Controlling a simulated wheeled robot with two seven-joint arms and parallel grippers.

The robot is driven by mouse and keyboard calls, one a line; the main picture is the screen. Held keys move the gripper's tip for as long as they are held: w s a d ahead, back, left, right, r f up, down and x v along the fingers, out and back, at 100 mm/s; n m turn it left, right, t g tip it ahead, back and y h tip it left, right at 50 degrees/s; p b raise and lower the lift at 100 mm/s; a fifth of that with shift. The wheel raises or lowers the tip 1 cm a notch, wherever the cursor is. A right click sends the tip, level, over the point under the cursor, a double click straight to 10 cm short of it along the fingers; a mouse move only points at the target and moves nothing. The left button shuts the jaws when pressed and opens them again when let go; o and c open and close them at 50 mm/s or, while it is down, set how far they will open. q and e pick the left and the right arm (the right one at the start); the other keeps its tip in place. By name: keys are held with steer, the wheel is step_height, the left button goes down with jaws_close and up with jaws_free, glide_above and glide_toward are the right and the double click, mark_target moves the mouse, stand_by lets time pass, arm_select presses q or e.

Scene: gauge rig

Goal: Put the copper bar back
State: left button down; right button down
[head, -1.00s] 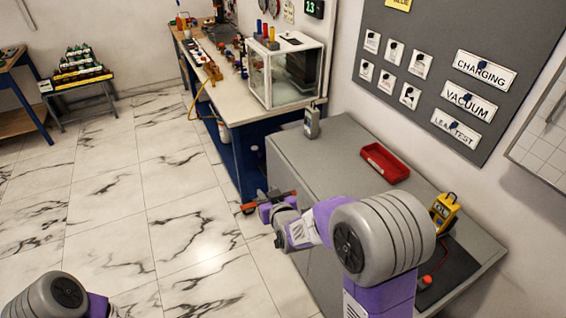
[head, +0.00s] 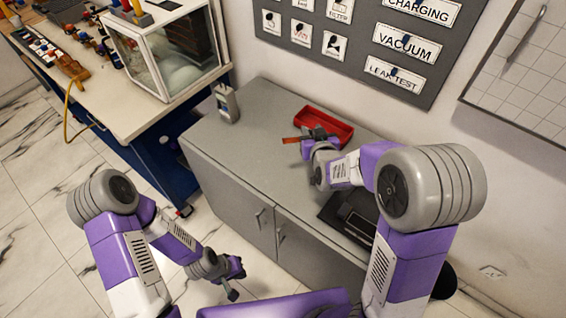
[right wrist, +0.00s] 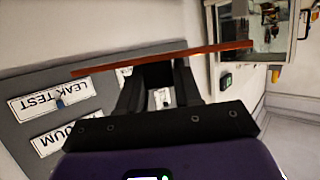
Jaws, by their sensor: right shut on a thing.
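The copper bar (head: 291,140) is a thin reddish-orange strip in my right gripper (head: 312,137), above the grey cabinet top in the head view. In the right wrist view the bar (right wrist: 215,50) lies across the tips of my right gripper (right wrist: 157,72), whose fingers are closed on it. It sticks out on both sides. An open red tray (head: 333,121) lies on the cabinet just behind the gripper. I cannot tell how high the bar is above the top. My left gripper (head: 238,279) hangs low in front of the cabinet; its jaw gap is unclear.
The grey cabinet (head: 250,145) carries a handheld meter (head: 227,103) at its left end and a dark mat or case (head: 345,215), partly hidden by my right arm. A workbench with a glass box (head: 165,50) stands left. A labelled board (head: 380,45) hangs behind.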

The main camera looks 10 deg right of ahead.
steer(key=shift+w+a, duration=0.15)
steer(key=shift+w, duration=0.2)
steer(key=w+a+f+m+h+b, duration=0.2)
steer(key=w+a+b, duration=0.1)
steer(key=a, duration=0.1)
steer(key=m+g+h+b, duration=0.1)
steer(key=m+h+b, duration=0.2)
steer(key=b, duration=0.4)
glide_above(260, 177)
step_height(260, 177, down, 14)
steer(key=shift+r, duration=0.1)
steer(key=shift+f+b, duration=0.8)
steer(key=shift+f, duration=1.5)
